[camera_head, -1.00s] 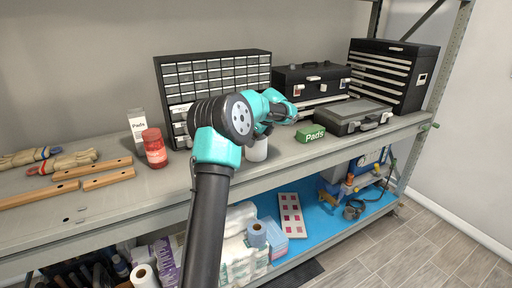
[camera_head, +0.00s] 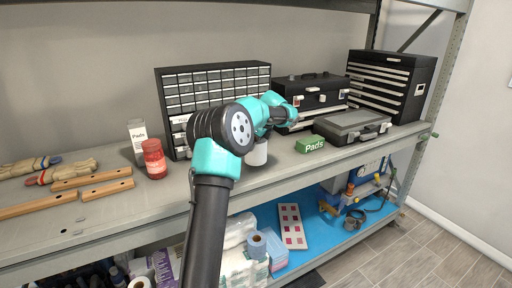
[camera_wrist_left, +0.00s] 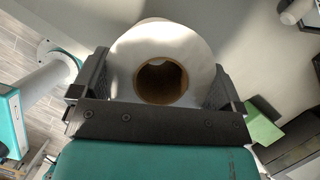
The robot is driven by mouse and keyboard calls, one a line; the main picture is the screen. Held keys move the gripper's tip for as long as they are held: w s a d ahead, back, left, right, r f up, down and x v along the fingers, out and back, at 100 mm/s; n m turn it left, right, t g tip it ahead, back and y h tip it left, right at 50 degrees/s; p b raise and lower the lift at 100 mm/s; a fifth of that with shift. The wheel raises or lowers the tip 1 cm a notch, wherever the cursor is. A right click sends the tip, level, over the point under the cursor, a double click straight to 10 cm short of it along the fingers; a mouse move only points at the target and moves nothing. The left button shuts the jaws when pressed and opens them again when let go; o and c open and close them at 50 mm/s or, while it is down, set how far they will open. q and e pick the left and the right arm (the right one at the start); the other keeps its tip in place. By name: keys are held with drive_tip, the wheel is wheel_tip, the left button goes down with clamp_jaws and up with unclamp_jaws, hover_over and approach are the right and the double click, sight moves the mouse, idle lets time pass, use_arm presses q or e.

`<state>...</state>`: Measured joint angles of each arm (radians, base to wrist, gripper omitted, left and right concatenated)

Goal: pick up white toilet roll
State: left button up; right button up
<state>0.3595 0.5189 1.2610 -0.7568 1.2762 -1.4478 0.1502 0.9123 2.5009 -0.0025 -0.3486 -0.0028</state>
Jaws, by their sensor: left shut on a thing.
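The white toilet roll (camera_head: 257,153) shows below my left wrist at the shelf's middle in the head view. In the left wrist view the roll (camera_wrist_left: 196,50) stands between the fingers, its brown core hole facing the camera. My left gripper (camera_wrist_left: 160,82) is shut on it, with a dark finger against each side. In the head view my forearm and wrist partly hide the roll and the fingers. Whether the roll's base touches the shelf is hard to tell. My right gripper is in neither view.
The roll is over the grey upper shelf (camera_head: 90,217). A drawer cabinet (camera_head: 221,84) stands behind it, a green Pads box (camera_head: 310,146) and grey case (camera_head: 352,125) to its right.

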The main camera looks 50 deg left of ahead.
use_arm(q)
drive_tip(key=s+d+r, duration=0.2)
drive_tip(key=s+d, duration=0.8)
drive_tip(key=d, duration=0.2)
drive_tip(key=shift+s, duration=0.3)
drive_tip(key=shift+f, duration=0.1)
